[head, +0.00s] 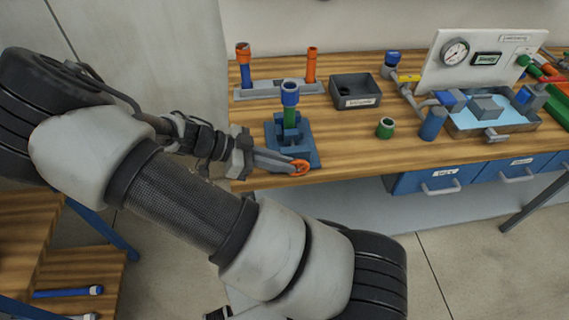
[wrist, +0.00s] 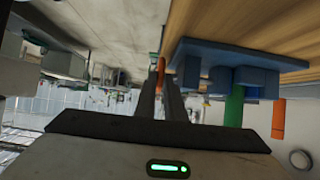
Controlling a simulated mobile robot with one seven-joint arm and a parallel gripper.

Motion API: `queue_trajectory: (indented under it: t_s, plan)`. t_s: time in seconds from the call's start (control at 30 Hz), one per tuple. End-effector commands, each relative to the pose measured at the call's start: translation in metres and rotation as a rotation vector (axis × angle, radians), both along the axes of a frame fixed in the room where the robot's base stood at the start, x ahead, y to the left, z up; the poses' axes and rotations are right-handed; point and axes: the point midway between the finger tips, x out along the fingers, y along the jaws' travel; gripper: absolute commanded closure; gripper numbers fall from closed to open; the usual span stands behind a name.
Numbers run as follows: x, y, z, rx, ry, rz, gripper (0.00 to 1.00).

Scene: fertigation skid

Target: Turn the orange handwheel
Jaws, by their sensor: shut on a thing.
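The orange handwheel (head: 299,168) is a small ring at the front of a blue fixture (head: 308,153) on the wooden bench. A green pipe (head: 289,118) with a blue fitting (head: 290,93) on top stands upright in the fixture. My gripper (head: 290,166) reaches in from the left and is shut on the handwheel. In the wrist view my gripper's two fingers (wrist: 162,88) are close together, with the orange handwheel (wrist: 163,68) at their tips. The blue fixture (wrist: 225,65) is right beside them. The fingers hide part of the wheel.
A dark bin (head: 356,91), a green fitting (head: 385,128) and a blue cylinder (head: 433,124) lie to the right. A gauge panel (head: 480,55) stands further right. Bench space in front of the bin is clear.

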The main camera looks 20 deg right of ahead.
Motion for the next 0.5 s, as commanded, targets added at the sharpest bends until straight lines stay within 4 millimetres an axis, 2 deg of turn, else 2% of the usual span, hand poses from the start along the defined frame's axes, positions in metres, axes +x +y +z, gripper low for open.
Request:
queue_trajectory:
  t_s: [0.5]
  plan:
    - [0.0011,0.0020,-0.0038,-0.076,0.022,0.002,1.00]
